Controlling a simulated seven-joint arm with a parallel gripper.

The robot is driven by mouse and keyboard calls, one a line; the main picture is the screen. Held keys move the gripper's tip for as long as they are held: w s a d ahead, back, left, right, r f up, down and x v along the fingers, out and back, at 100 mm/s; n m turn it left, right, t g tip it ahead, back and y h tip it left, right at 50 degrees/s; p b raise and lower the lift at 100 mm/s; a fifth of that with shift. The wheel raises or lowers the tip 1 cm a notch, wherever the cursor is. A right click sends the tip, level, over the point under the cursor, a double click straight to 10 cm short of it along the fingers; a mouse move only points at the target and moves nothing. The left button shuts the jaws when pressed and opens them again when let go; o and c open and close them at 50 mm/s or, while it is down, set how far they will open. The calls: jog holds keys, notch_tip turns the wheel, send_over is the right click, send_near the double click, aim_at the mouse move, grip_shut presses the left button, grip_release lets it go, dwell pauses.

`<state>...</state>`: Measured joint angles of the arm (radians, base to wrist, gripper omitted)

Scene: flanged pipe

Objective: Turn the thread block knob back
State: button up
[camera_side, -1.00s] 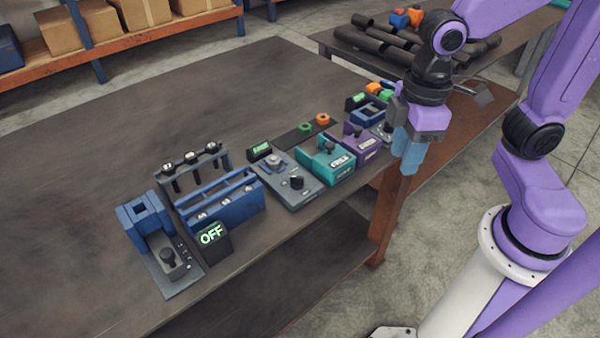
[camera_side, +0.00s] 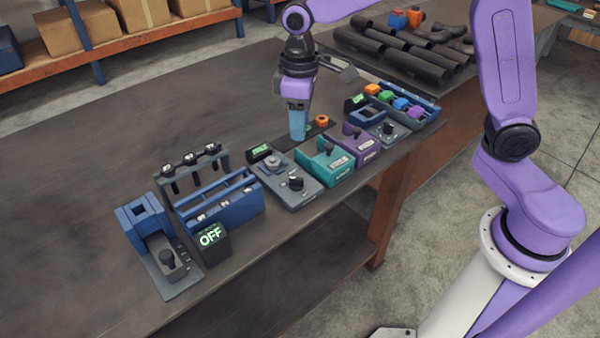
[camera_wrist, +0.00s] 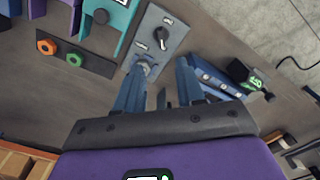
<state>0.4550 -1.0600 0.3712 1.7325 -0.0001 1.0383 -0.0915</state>
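A flat grey block (camera_side: 306,192) stands mid-table with a black knob (camera_side: 296,183) on top and a round silver fitting (camera_side: 269,161) behind it. I take it for the thread block; no readable label confirms this. In the wrist view the grey block (camera_wrist: 176,30) is ahead of the fingers, with its knob (camera_wrist: 161,36) and silver fitting (camera_wrist: 143,68). My gripper (camera_side: 298,137) points down behind the block, over the dark strip's near end. In the wrist view my gripper (camera_wrist: 158,72) has two blue fingers apart, with nothing held between them.
A teal block (camera_side: 325,160) and a purple block (camera_side: 360,147) stand to the right. An orange nut (camera_side: 321,120) sits on the dark strip. The table's back left is clear.

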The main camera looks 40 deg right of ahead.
aim_at(300, 178)
notch_tip(300, 178, down, 15)
jog(key=shift+r, duration=0.2)
dwell(0.3)
grip_shut()
